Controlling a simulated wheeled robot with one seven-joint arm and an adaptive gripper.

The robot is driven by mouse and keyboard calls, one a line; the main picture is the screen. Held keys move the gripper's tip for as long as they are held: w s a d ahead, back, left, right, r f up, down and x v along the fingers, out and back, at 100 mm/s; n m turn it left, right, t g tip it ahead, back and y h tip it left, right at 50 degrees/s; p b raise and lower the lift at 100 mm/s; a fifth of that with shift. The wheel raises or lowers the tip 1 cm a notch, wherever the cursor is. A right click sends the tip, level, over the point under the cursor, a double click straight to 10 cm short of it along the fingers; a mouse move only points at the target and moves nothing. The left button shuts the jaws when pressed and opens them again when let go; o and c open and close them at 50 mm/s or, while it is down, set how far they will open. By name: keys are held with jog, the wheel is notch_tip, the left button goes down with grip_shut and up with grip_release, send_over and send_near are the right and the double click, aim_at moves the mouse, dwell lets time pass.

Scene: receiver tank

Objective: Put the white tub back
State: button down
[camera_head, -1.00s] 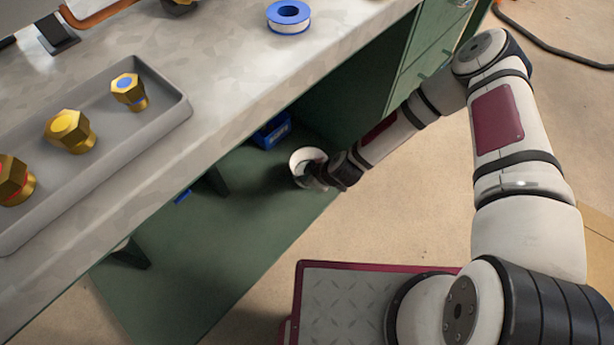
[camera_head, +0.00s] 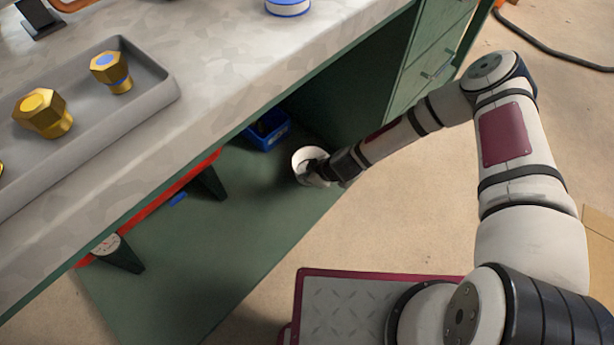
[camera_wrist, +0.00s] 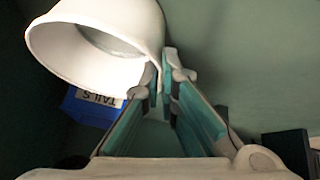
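The white tub (camera_head: 302,155) is at the lower green shelf under the bench, near the shelf's right end. It is a round, open, empty-looking tub. In the wrist view the tub (camera_wrist: 60,48) fills the upper left, its mouth facing left and downward in the picture. My gripper (camera_head: 322,170) reaches in from the right at the tub's near wall. In the wrist view the fingertips of my gripper (camera_wrist: 166,78) are close together with the tub's wall between them. Whether the tub's base touches the shelf is hard to tell.
A blue bin (camera_head: 268,131) stands behind the tub; its label reads "TAILS" in the wrist view. The bench top (camera_head: 225,75) overhangs the green shelf (camera_head: 215,250). Dark green supports (camera_head: 210,183) stand to the left. Shelf space left of the tub is mostly clear.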

jog(key=c, duration=1.8)
grip_release()
jog(key=shift+f, duration=0.1)
jog(key=shift+d+r, duration=0.1)
jog(key=shift+r, duration=0.25)
jog(key=p+v, duration=0.4)
jog(key=v, duration=0.7)
jog(key=shift+r+p, duration=0.25)
jog(key=shift+p, duration=0.15)
jog(key=shift+s+d, duration=0.1)
jog(key=shift+s, duration=0.05)
